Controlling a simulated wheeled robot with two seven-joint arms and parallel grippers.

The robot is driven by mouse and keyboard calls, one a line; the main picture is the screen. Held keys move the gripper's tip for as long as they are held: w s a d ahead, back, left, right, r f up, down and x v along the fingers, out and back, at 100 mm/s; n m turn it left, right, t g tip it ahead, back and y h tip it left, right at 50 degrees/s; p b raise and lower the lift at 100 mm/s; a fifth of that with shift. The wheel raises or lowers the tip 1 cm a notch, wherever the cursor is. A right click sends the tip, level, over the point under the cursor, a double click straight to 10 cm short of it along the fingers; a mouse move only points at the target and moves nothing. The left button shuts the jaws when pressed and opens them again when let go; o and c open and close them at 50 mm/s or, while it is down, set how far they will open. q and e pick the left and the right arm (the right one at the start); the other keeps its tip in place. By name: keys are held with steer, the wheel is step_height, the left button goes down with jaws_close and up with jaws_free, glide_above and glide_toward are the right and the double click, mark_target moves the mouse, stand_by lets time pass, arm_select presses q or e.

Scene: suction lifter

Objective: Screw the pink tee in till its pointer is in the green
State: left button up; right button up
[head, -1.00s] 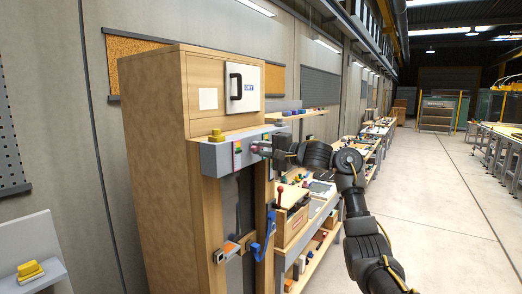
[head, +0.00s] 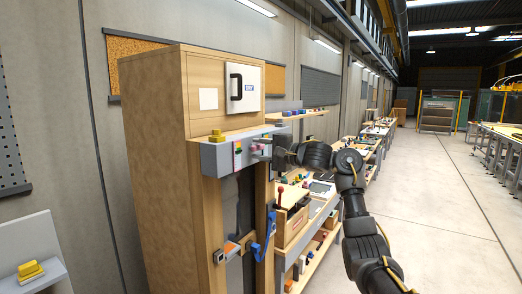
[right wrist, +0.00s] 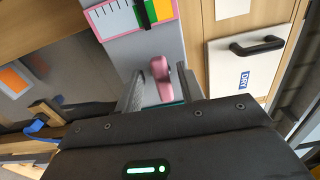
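The pink tee (right wrist: 160,78) sticks out from the face of the grey box (head: 215,155) on the wooden cabinet; it also shows in the head view (head: 256,147). My right gripper (right wrist: 158,90) is open, with one finger on each side of the tee. A clear gap shows between the tee and the left finger; the gap to the right finger is smaller. Beside the tee, a pink-framed scale (right wrist: 122,18) carries a dark pointer (right wrist: 142,14) at the edge of a green band (right wrist: 160,10). Whether the pointer overlaps the green is hard to tell. My left gripper is out of view.
A white panel marked DRY with a black handle (head: 236,87) is above the box. A yellow part (head: 217,136) sits on top of the box. A cluttered bench stands right; the floor beyond is clear.

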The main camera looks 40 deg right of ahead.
steer(key=shift+s+d+b, duration=0.15)
steer(key=shift+s+b, duration=0.15)
steer(key=b+v, duration=0.5)
steer(key=v, duration=0.5)
stand_by(0.4)
